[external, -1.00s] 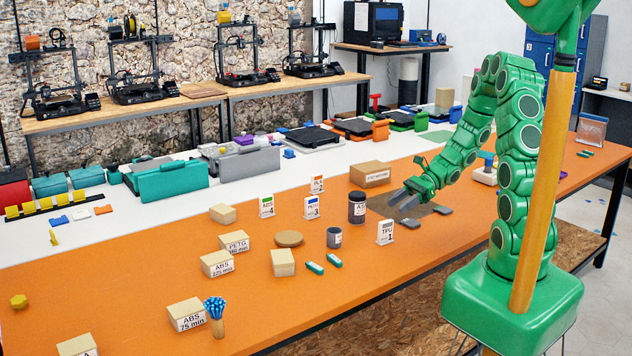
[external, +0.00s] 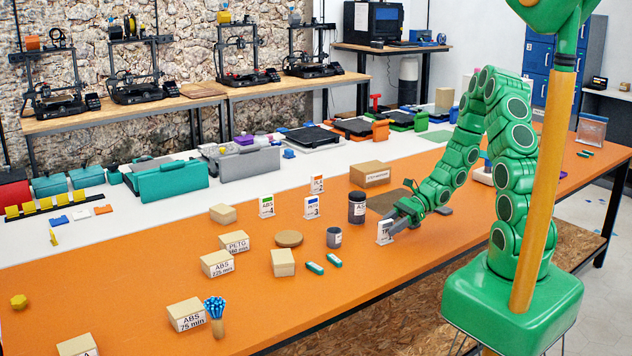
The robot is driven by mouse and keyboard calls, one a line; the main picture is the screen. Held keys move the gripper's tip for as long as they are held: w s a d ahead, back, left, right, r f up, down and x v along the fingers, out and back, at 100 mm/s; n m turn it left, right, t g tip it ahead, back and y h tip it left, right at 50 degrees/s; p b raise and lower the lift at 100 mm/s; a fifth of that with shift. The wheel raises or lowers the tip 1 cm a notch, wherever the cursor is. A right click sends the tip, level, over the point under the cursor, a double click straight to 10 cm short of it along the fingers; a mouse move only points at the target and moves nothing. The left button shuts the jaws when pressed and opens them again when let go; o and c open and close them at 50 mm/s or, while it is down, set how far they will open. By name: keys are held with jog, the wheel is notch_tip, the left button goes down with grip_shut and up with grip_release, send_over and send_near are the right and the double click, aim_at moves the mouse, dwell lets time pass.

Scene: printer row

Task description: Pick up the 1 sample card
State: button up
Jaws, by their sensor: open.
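The sample card marked 1 (external: 382,235) is a small white upright card with dark print. It stands on the orange table, near its front edge. My gripper (external: 393,224) is right at the card's right side, low over the table. Its fingers overlap the card's right part in this view and hide some of its lettering. The jaws are open. I cannot tell whether the fingers touch the card or reach around it.
A dark jar (external: 357,208) and a smaller grey jar (external: 334,238) stand left of the card. Other sample cards (external: 311,207) stand behind. Two green-and-white sticks (external: 315,268) lie at front left. A cardboard box (external: 370,174) and dark mat (external: 388,201) are behind my gripper.

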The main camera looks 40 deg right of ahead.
aim_at(379, 234)
jog(key=shift+x, duration=2)
jog(key=shift+d+f, duration=0.1)
jog(key=shift+f, duration=0.05)
grip_shut()
